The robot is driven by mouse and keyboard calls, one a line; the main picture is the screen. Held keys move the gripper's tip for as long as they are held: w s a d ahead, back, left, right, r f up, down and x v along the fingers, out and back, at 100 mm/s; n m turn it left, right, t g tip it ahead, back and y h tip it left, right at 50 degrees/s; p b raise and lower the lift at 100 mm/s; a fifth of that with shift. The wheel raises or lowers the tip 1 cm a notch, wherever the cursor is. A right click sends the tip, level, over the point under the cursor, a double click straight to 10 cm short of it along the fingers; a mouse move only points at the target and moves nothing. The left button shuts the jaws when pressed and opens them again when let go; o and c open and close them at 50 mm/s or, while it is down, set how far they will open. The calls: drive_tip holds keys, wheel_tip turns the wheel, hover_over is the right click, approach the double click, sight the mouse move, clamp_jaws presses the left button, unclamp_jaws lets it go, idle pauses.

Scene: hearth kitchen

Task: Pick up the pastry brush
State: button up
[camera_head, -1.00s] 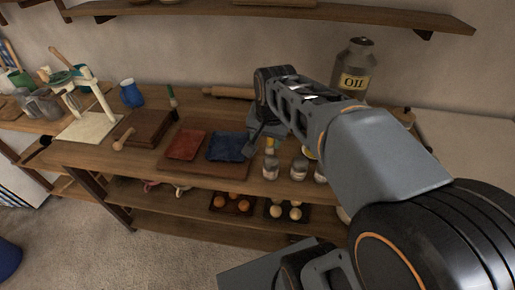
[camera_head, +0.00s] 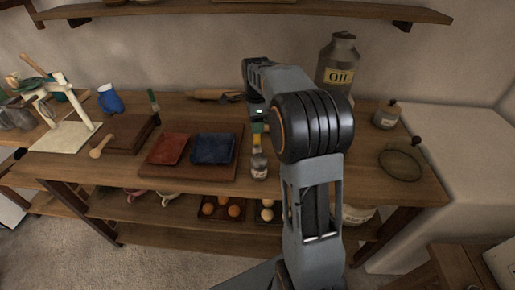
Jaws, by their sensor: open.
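My gripper (camera_head: 257,113) is over the rear half of the wooden worktable, partly hidden by my own arm. Its fingers are small in view; it is open, and I see nothing held in it. A small green and yellow item (camera_head: 257,141) shows just below the fingers, behind a glass jar. It may be the pastry brush, but its shape is partly hidden and I cannot be sure. I cannot tell whether the fingers touch it.
Red (camera_head: 167,149) and blue (camera_head: 213,149) cloths lie on a board left of my gripper. A jar (camera_head: 259,167) stands in front. The OIL can (camera_head: 338,66), a small pot (camera_head: 386,115) and a round sieve-like item (camera_head: 402,163) are at right. A rolling pin (camera_head: 214,95) lies behind.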

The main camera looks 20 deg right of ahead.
sight(257, 143)
drive_tip(key=shift+d+f, duration=0.2)
drive_tip(key=shift+f, duration=3.1)
drive_tip(key=shift+c, duration=0.3)
drive_tip(key=c, duration=1)
drive_tip(key=shift+o, duration=0.2)
drive_tip(key=shift+r, duration=0.15)
